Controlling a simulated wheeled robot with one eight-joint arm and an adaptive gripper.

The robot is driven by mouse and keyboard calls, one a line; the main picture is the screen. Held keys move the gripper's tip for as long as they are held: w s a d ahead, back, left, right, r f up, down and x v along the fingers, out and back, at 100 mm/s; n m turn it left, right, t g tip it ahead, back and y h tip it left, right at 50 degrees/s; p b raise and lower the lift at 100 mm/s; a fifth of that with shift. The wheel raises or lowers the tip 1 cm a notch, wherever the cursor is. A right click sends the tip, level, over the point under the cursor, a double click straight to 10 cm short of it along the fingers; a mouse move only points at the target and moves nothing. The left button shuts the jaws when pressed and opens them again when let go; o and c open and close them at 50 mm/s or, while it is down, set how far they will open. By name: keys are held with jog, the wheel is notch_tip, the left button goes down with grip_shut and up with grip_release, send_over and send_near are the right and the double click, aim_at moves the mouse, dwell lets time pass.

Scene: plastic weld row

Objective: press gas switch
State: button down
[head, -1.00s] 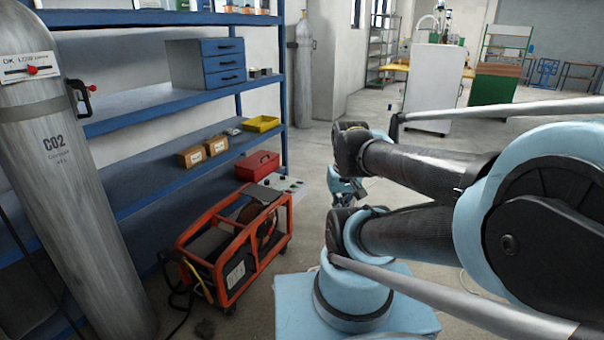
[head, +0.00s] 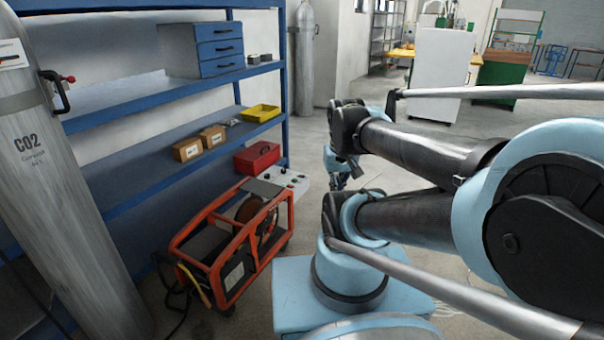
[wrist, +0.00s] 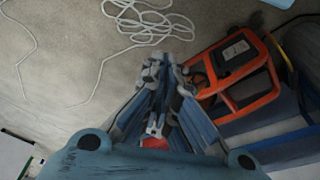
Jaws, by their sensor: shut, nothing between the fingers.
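No part is labelled as the gas switch. A grey control box (head: 284,180) with small knobs or buttons, at least one red, sits behind the orange-framed machine (head: 232,245). The grey CO2 cylinder (head: 50,165) at the left has a black handle with a red knob (head: 67,82) beside it. My gripper (head: 340,182) is beyond my folded arm, small in the head view, right of the control box and apart from it. In the wrist view my gripper (wrist: 166,75) is shut and empty. An orange frame (wrist: 240,75) lies to its right there. A red patch behind the fingers is unclear.
A blue shelf (head: 180,95) stands at the left with a drawer unit (head: 219,49), small boxes (head: 200,143), a yellow tray (head: 261,113) and a red toolbox (head: 257,157). A pale cable (wrist: 145,22) lies on the floor. Open floor extends toward the back right.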

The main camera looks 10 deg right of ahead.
jog(key=w+d+r+m+h, duration=0.1)
jog(key=w+r, duration=0.2)
jog(key=w, duration=0.6)
jog(key=w+d+r+m+h, duration=0.1)
jog(key=w+r, duration=0.3)
jog(key=w, duration=0.5)
jog(key=w+a+f+m+t+h, duration=0.1)
jog(key=w+f+m+t, duration=0.15)
jog(key=w, duration=1.75)
jog(key=w+a+f+h, duration=0.1)
jog(key=w+a+f, duration=0.1)
jog(key=w+f, duration=0.45)
jog(key=w+a+f+h, duration=0.1)
jog(key=w+f, duration=0.2)
jog(key=w, duration=0.6)
jog(key=w+a+f+m+t, duration=0.1)
jog(key=w+a+f, duration=0.1)
jog(key=w+f, duration=0.4)
jog(key=w+a+f+m+h, duration=0.1)
jog(key=w+f, duration=0.5)
jog(key=f, duration=0.6)
jog(key=shift+a+t, duration=0.35)
jog(key=shift+a, duration=0.45)
jog(key=shift+w, duration=0.1)
